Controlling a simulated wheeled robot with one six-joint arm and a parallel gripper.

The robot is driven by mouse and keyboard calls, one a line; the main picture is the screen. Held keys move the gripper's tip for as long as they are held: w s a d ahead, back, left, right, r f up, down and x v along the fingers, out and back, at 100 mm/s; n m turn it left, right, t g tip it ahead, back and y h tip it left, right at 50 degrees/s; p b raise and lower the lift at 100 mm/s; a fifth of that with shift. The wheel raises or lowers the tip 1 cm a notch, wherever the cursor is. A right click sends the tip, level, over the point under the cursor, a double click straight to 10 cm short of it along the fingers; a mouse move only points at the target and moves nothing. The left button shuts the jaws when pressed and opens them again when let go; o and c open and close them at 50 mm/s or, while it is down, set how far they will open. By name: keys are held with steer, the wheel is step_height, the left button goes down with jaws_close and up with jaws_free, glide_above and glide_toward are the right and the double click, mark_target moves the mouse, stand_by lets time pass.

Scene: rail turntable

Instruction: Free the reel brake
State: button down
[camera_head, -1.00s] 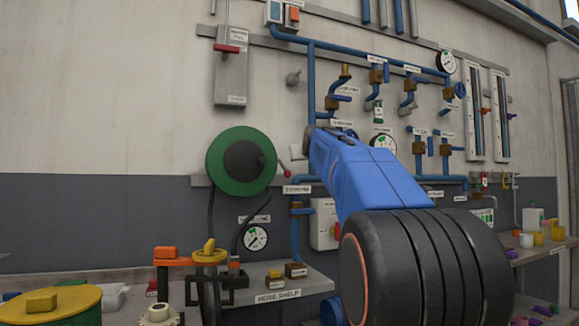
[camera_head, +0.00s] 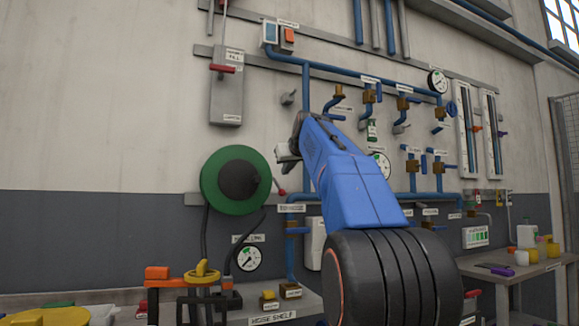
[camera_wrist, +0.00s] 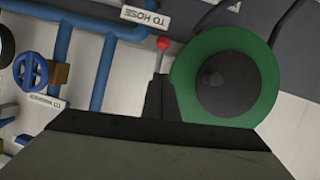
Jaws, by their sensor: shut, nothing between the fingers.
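The hose reel is a green disc (camera_head: 236,180) with a dark hub, mounted on the wall; it also shows in the wrist view (camera_wrist: 258,75). Beside its rim is a small lever with a red knob, the likely brake (camera_head: 281,191). In the wrist view the red knob (camera_wrist: 163,44) stands at the end of a thin pale rod, just left of the green disc. My gripper (camera_head: 283,153) is shut and empty, above and close to the knob in the head view. In the wrist view its dark fingers (camera_wrist: 161,84) overlap the rod's lower end; I cannot tell whether they touch it.
Blue pipes (camera_head: 354,74) with valves and gauges cover the wall around my arm. A round gauge (camera_head: 247,258) hangs below the reel. The hose shelf (camera_head: 272,317) holds small blocks below. A yellow handwheel (camera_head: 202,273) stands at the lower left.

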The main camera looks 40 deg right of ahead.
mark_target(282, 190)
steer(key=shift+w+d+f, duration=0.4)
steer(key=shift+w+f, duration=0.4)
steer(key=shift+w+d+f, duration=0.45)
steer(key=shift+w+f, duration=0.35)
steer(key=shift+w+d+f, duration=0.4)
steer(key=shift+w+f, duration=0.4)
steer(key=shift+w+d+f, duration=0.15)
steer(key=shift+w+f, duration=0.15)
steer(key=shift+f, duration=0.5)
